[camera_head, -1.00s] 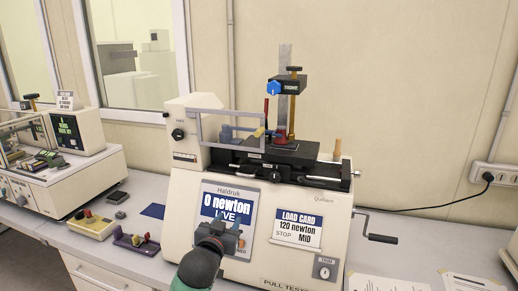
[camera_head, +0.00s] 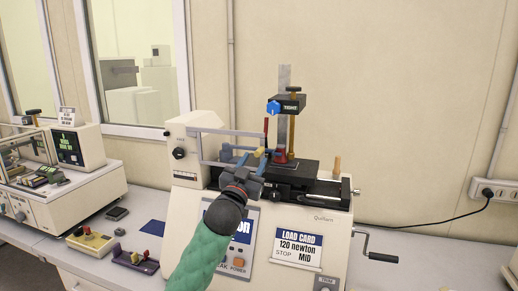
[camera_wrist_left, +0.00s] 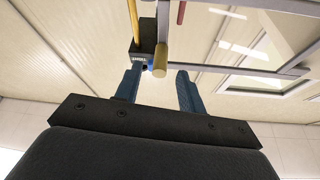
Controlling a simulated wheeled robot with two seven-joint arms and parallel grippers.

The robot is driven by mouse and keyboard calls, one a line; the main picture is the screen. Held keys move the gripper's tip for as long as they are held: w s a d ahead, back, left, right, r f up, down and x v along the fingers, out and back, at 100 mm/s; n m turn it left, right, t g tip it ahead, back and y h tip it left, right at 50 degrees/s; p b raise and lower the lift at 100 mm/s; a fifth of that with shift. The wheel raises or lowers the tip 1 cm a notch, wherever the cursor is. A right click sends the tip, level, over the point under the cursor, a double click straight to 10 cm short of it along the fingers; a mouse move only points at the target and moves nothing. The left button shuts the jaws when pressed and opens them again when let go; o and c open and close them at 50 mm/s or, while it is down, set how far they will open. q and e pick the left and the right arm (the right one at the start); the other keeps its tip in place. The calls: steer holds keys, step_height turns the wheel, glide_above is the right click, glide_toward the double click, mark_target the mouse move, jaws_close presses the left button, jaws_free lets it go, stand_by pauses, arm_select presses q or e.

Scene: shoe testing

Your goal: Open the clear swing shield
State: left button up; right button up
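The clear swing shield (camera_head: 203,147) is a grey-framed pane at the front of the pull tester, standing across the left part of its stage. Its yellow handle (camera_head: 259,152) is at the frame's right end. My left gripper (camera_head: 252,161) is just in front of the handle, with its fingers pointing toward it. In the left wrist view, the shield's grey bars (camera_wrist_left: 240,70) run off to the right. The handle (camera_wrist_left: 160,60) lies between and slightly beyond the tips of my open left gripper (camera_wrist_left: 157,80), with gaps on both sides. My right gripper is not in view.
The pull tester (camera_head: 186,215) has a post with a blue knob (camera_head: 273,108) behind the shield and a crank (camera_head: 380,240) at its right. A purple tray (camera_head: 135,262) and a second machine (camera_head: 75,185) stand to the left.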

mark_target(259, 149)
arm_select(q)
steer(key=shift+p+x, duration=1.15)
steer(key=shift+x, duration=1.35)
jaws_close()
